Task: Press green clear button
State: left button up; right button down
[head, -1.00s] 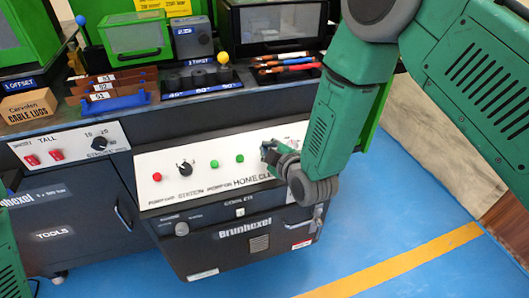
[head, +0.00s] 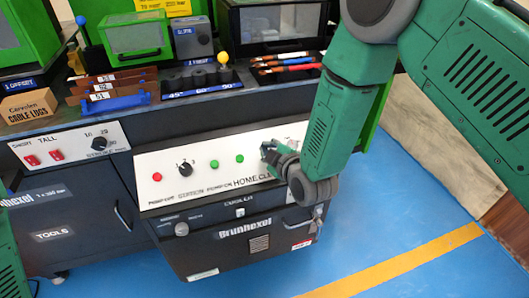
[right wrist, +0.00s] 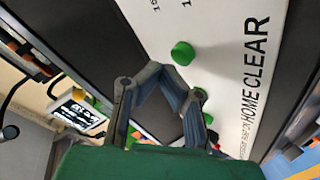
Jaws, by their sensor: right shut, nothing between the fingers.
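The white control panel (head: 150,159) carries a red button (head: 157,177), a black selector knob (head: 185,169) and two visible green buttons. In the right wrist view, the green clear button (right wrist: 182,54) stands beside the word CLEAR. The green home button (right wrist: 201,93) is partly behind a finger. My right gripper (right wrist: 162,73) is shut and empty, its tips close to the clear button; contact cannot be told. My left gripper is out of view.
The panel is on the front of a dark machine. Below it is a dark cabinet front (head: 240,240) with a key in its lock. Tools with coloured handles (head: 287,65) and a cable-lug box (head: 28,105) lie on the top. Blue floor (head: 400,225) is free at the right.

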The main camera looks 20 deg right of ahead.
jog(key=shift+w+f, duration=0.1)
jog(key=shift+f, duration=0.15)
jog(key=shift+w+f+b, duration=0.25)
jog(key=shift+f+b, duration=0.15)
jog(key=shift+f, duration=0.05)
dwell(0.7)
jog(key=shift+r, duration=0.1)
jog(key=shift+s+r+p, duration=0.45)
jog(key=shift+r+p, duration=0.3)
jog(key=shift+p, duration=0.15)
jog(key=r+p, duration=0.1)
jog(key=s+r+p, duration=0.1)
jog(key=r+p, duration=0.1)
jog(key=s+r+p, duration=0.1)
jog(key=shift+s+r, duration=0.1)
jog(key=shift+r, duration=0.15)
dwell(0.4)
